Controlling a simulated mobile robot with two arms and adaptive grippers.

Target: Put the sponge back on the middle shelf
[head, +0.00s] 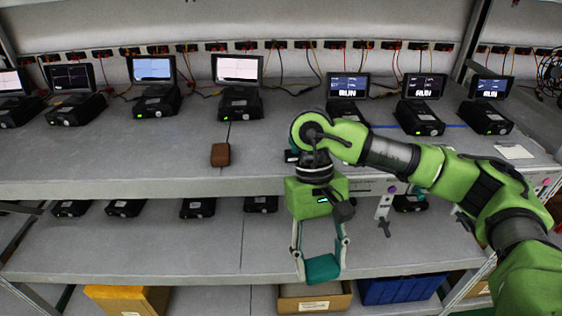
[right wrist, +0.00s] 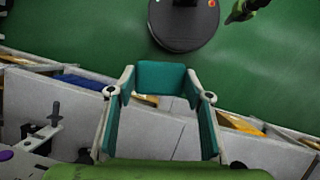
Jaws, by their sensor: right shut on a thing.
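My right gripper (head: 322,266) hangs low in front of the rack, with its fingers pointing down. It is shut on a teal block, which I take to be the sponge (head: 322,269). In the right wrist view the sponge (right wrist: 160,77) spans the gap between the fingertips. The middle shelf (head: 140,254) is the grey board below the top one. In the head view the sponge overlaps its front edge; in the wrist view it lies against the green floor, just past the edge. I cannot tell its exact height. My left gripper does not clearly show.
The top shelf (head: 80,172) holds several testers with screens and a small brown block (head: 220,154). Black devices (head: 197,207) stand at the back of the middle shelf. A yellow box (head: 125,299), a cardboard box (head: 313,304) and a blue crate (head: 400,289) are below. The middle shelf's left front is bare.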

